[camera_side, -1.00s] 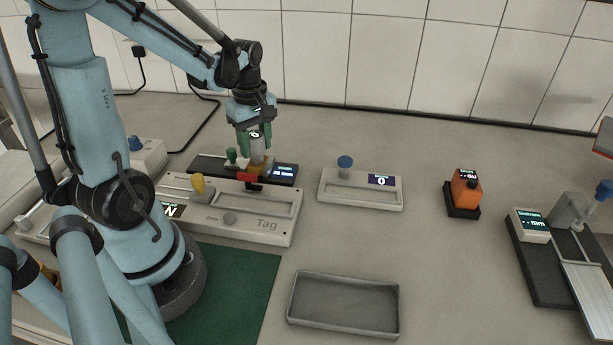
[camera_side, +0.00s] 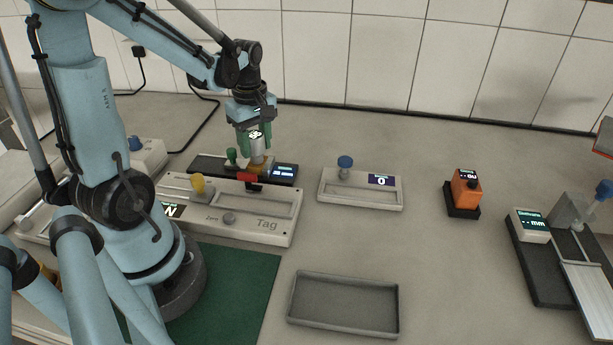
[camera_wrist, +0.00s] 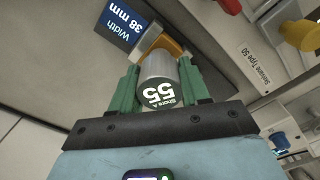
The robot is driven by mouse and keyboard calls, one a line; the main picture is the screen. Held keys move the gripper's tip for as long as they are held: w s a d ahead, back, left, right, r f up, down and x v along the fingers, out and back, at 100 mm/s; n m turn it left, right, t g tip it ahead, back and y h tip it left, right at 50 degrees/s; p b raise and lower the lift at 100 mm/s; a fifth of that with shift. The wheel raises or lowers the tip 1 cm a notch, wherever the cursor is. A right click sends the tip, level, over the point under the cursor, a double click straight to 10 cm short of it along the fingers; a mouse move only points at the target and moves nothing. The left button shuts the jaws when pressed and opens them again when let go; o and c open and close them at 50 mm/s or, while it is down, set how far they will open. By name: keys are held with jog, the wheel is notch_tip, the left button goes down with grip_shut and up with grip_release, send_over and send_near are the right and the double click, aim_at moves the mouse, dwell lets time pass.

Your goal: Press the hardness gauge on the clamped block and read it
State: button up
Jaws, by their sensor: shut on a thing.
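My gripper (camera_side: 254,139) has its green fingers shut around the hardness gauge (camera_side: 259,148), a silver cylinder held upright. In the wrist view the gauge (camera_wrist: 158,70) sits between the green fingers, and its lit face reads "Shore A 55". Its lower end is at the tan-orange block (camera_side: 259,168). The block also shows in the wrist view (camera_wrist: 163,45), beyond the gauge. The block sits at the dark clamp (camera_side: 209,165), whose screen reads "Width 38 mm" in the wrist view (camera_wrist: 124,22). The contact line between gauge and block is partly hidden.
A low white device (camera_side: 335,197) with a blue knob is to the right. An orange meter (camera_side: 465,188), an mm gauge (camera_side: 530,224) and an empty grey tray (camera_side: 342,329) stand farther off.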

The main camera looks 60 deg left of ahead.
jog(key=o, duration=1.1)
jog(key=shift+o, duration=0.2)
jog(key=shift+r, duration=0.1)
notch_tip(320, 180, up, 12)
jog(key=d+f+m+t, duration=0.2)
jog(key=d+m+t, duration=0.1)
jog(key=d+m, duration=0.5)
jog(key=w+d+f+m+t, duration=0.1)
jog(key=d+m+t, duration=0.3)
jog(key=d+m, duration=0.4)
jog(key=f+m, duration=0.1)
jog(key=m, duration=0.2)
jog(key=shift+d, duration=0.25)
jog(key=shift+w, duration=0.1)
